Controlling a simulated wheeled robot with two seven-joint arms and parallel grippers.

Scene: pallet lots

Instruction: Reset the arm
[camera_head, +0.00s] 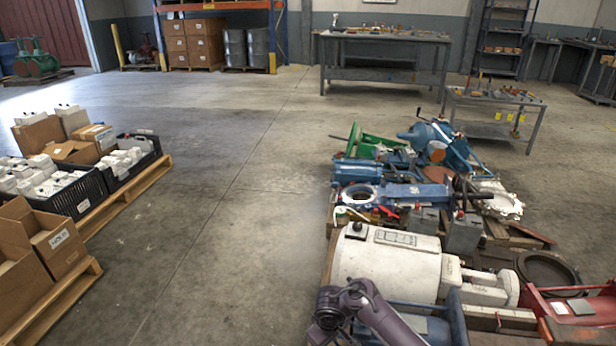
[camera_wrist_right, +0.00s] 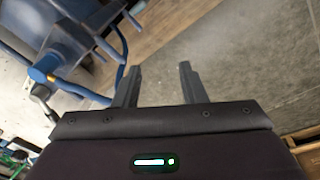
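My right gripper (camera_wrist_right: 157,85) shows in the right wrist view with its two fingers apart and nothing between them. Blue machine parts with a brass fitting (camera_wrist_right: 38,75) lie to the left of the fingers, and grey floor is beyond the fingertips. In the head view part of my right arm (camera_head: 362,312) shows at the bottom, in front of a white motor housing (camera_head: 385,262). The right gripper itself cannot be made out in the head view. My left gripper is in neither view.
A pallet (camera_head: 128,196) with black crates (camera_head: 82,198) and cardboard boxes stands at the left. Blue and green machine parts (camera_head: 370,196) lie piled at the right. Workbenches (camera_head: 383,74) and a rack (camera_head: 283,36) stand at the back. The concrete aisle in the middle is clear.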

